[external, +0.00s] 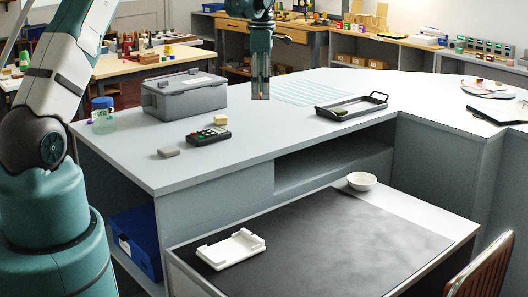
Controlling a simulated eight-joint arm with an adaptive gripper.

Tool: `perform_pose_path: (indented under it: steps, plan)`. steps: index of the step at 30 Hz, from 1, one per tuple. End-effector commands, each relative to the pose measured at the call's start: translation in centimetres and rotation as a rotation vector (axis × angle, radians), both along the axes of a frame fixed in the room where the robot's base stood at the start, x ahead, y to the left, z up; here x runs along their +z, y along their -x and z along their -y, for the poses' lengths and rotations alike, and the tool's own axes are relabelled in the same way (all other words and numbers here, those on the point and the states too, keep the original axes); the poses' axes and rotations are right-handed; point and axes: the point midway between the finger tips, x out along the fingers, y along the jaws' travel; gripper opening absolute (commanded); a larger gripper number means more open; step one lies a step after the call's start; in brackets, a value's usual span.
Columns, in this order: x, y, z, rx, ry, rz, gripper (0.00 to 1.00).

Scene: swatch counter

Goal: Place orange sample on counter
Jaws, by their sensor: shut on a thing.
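My gripper (261,95) points down above the grey counter (240,140), between the grey lidded box and the black tray. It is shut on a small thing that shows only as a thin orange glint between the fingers. I take this to be the orange sample (262,95); most of it is hidden by the fingers. The fingertips appear to be held above the counter top, but the exact height cannot be told from this one view.
A grey lidded box (184,95), a clear jar with a blue lid (103,115), a dark remote-like device (208,136), a yellowish block (221,120) and a grey block (168,152) stand left. A black tray (375,97) stands right. Counter between is clear. A white bowl (361,181) sits lower.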

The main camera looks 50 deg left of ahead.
Motion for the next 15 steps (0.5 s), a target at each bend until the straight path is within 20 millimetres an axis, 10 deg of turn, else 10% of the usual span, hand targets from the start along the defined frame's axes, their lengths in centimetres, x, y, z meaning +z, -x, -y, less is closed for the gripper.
perform_pose_path:
  steps: [15]
  plan:
    - [-4.2,-0.1,0.0,0.0,0.0,0.0,0.27]
